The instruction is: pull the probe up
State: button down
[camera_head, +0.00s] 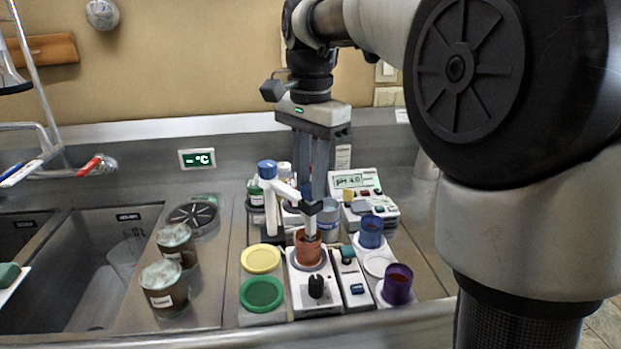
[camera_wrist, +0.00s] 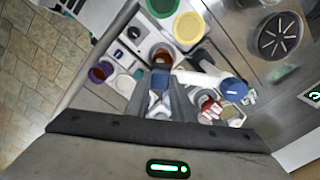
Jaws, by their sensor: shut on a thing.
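My gripper (camera_head: 318,198) points down from above and is shut on the top of the probe. In the wrist view my gripper (camera_wrist: 160,84) is over the cup (camera_wrist: 162,54), and the white arm (camera_wrist: 198,79) runs off to the right. The probe's tip is hidden.
A meter reading pH 4.0 (camera_head: 350,181) stands behind right. A blue cup (camera_head: 371,232) and a purple cup (camera_head: 397,285) stand on the right; yellow (camera_head: 261,258) and green (camera_head: 262,293) lids lie on the left. Two brown jars (camera_head: 164,289) stand by the sink.

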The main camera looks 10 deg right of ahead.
notch_tip(320, 180, up, 6)
jog(key=p, duration=0.6)
jog(key=shift+w, duration=0.1)
jog(key=c, duration=1.5)
grip_release()
notch_tip(320, 180, up, 17)
jog(key=p, duration=0.5)
jog(key=shift+r, duration=0.2)
